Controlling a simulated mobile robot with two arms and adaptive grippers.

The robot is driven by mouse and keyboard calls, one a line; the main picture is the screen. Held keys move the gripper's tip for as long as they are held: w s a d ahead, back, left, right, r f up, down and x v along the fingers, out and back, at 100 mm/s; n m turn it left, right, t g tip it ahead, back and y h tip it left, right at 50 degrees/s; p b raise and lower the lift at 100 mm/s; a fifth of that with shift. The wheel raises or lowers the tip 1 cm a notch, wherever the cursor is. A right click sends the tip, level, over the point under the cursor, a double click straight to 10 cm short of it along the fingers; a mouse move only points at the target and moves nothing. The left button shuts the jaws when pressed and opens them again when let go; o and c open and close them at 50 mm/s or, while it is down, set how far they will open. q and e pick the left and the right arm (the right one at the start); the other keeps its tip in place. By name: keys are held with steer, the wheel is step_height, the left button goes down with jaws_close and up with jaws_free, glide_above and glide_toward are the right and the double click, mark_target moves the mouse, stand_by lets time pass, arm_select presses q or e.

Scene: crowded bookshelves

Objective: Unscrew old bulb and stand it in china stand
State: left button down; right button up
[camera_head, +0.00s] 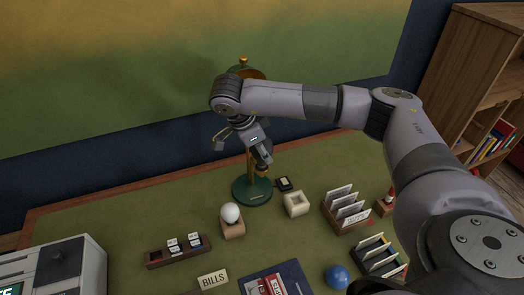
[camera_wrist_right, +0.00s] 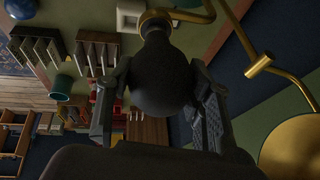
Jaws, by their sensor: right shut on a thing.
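The old bulb (camera_wrist_right: 163,85) is dark grey, with its neck at a brass socket (camera_wrist_right: 156,17) in the right wrist view. My right gripper (camera_wrist_right: 160,95) has its fingers on both sides of the bulb, shut on it. In the head view this gripper (camera_head: 264,158) is beside the lamp's brass post, above its green base (camera_head: 252,191); the arm hides much of the lamp. The cream square china stand (camera_head: 297,205) is on the desk right of the base, with an empty opening. A white bulb (camera_head: 230,212) stands in a wooden block (camera_head: 233,230). My left gripper is out of view.
Card racks (camera_head: 347,211) stand to the right, a blue ball (camera_head: 337,277) in front. The back left desk is clear.

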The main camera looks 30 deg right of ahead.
steer(key=n+t+b, duration=0.1)
steer(key=n, duration=0.1)
steer(key=n+t+y+b, duration=0.1)
steer(key=n+b, duration=0.1)
steer(key=n, duration=0.1)
steer(key=shift+f+n, duration=0.2)
steer(key=shift+n, duration=0.1)
steer(key=shift+r+n+t, duration=0.1)
steer(key=shift+n+t, duration=0.2)
steer(key=shift+n, duration=0.3)
steer(key=o, duration=1.1)
steer(key=shift+c, duration=0.2)
